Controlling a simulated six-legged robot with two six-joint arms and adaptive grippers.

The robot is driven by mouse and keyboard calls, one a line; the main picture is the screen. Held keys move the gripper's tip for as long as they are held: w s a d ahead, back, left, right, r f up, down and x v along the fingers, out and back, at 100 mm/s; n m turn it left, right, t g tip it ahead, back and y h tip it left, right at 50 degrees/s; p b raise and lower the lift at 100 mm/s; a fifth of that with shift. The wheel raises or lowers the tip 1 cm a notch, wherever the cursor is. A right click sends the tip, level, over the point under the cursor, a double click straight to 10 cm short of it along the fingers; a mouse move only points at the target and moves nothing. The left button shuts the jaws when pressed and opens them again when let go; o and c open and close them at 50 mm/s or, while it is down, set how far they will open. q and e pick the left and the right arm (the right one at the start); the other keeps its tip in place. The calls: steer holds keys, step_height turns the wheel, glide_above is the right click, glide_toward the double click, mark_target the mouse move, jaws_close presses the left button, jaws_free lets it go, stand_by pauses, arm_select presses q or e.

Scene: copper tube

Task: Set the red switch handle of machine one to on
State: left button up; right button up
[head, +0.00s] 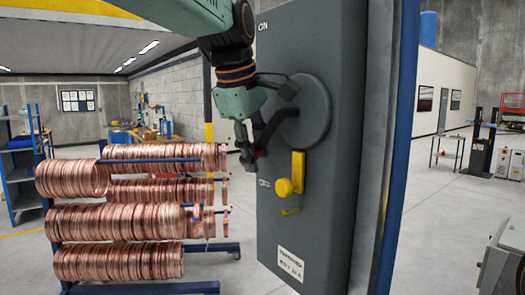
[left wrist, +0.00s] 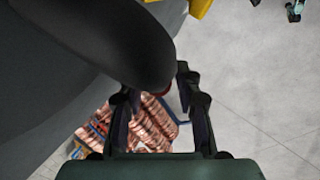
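The switch handle (head: 268,130) of the grey switch box (head: 335,185) is a dark lever on a round disc. It points left and down, towards the OFF mark; the ON mark is at the top of the box. My left gripper (head: 246,155) is at the lever's free end. In the left wrist view, the fingers of my left gripper (left wrist: 155,105) are spread apart. The dark lever (left wrist: 125,45) reaches in from the upper left to between the fingertips, with a little red at its end. Firm contact cannot be made out. My right gripper is not in view.
A yellow latch (head: 297,175) sticks out of the box just below the lever. A rack of copper coils (head: 115,225) stands behind on the left, and also shows in the left wrist view (left wrist: 152,130). A blue post (head: 400,150) edges the box's right. Open floor lies beyond.

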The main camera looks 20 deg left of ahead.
arm_select(q)
steer(key=shift+d, duration=0.1)
steer(key=shift+c, duration=1)
steer(key=shift+w, duration=0.15)
steer(key=shift+c, duration=1.4)
steer(key=shift+f, duration=0.1)
jaws_close()
